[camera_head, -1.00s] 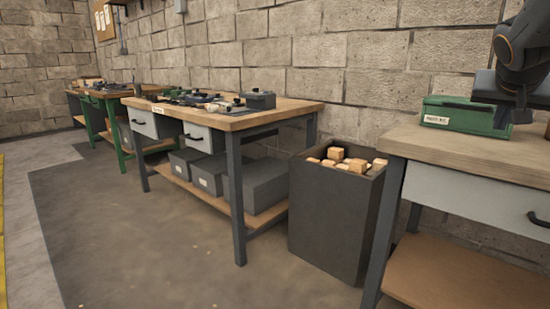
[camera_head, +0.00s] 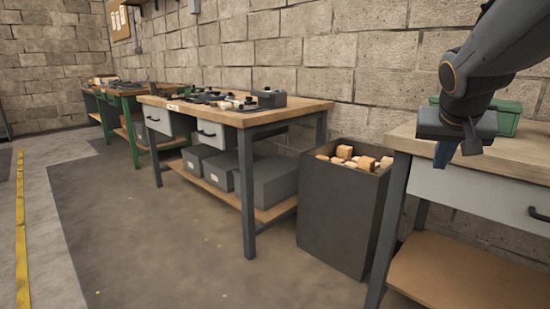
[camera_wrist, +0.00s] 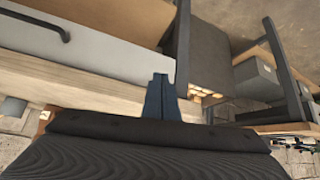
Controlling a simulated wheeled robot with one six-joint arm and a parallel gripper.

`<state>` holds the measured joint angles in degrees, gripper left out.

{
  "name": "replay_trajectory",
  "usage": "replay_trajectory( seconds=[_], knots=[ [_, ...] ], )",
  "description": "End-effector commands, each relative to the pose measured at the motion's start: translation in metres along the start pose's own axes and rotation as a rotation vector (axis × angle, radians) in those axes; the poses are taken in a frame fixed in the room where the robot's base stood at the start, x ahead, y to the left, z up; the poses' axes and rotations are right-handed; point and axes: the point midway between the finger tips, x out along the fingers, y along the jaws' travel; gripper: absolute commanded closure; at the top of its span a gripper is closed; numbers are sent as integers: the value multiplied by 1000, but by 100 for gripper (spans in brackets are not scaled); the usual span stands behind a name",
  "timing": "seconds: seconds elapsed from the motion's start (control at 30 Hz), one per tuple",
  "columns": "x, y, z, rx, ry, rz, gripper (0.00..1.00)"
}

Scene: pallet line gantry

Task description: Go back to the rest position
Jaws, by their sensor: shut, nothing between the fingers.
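My gripper (camera_head: 443,155) hangs from my arm at the right of the head view, in front of the near workbench's edge. Its fingers are together and point down, with nothing between them. In the wrist view the closed fingers (camera_wrist: 162,98) show at the middle, in front of the bench edge. The near workbench (camera_head: 515,153) has a wooden top and a grey drawer. A green box (camera_head: 507,118) stands on it, partly hidden behind my gripper.
A dark bin (camera_head: 340,220) with wooden blocks stands left of the near bench. A second workbench (camera_head: 300,107) holds tools and a grey box, with grey bins on its lower shelf. A green-legged bench (camera_head: 130,137) stands farther back. The floor (camera_head: 150,245) at left is clear.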

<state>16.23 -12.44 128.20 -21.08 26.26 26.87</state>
Motion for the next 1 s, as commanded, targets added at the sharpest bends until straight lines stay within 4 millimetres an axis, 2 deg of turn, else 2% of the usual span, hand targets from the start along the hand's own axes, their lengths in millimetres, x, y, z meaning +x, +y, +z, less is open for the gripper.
replay_trajectory(
  seconds=[0.03, 0.17, 0.2, 0.27, 0.3, 0.4, 0.5, 0.6, 0.8, 1.0],
  knots=[
    [2, -24, 19, -44, -36, -31, 100],
    [-1, -84, 81, -180, -150, -115, 100],
    [-3, -102, 103, -227, -188, -142, 100],
    [-9, -125, 138, -300, -245, -181, 100],
    [-14, -139, 161, -349, -283, -205, 100],
    [-28, -165, 216, -467, -370, -261, 100],
    [-41, -179, 258, -558, -436, -300, 100],
    [-52, -186, 289, -628, -486, -328, 100],
    [-71, -192, 337, -740, -561, -370, 100],
    [-87, -192, 374, -830, -621, -400, 100]
  ],
)
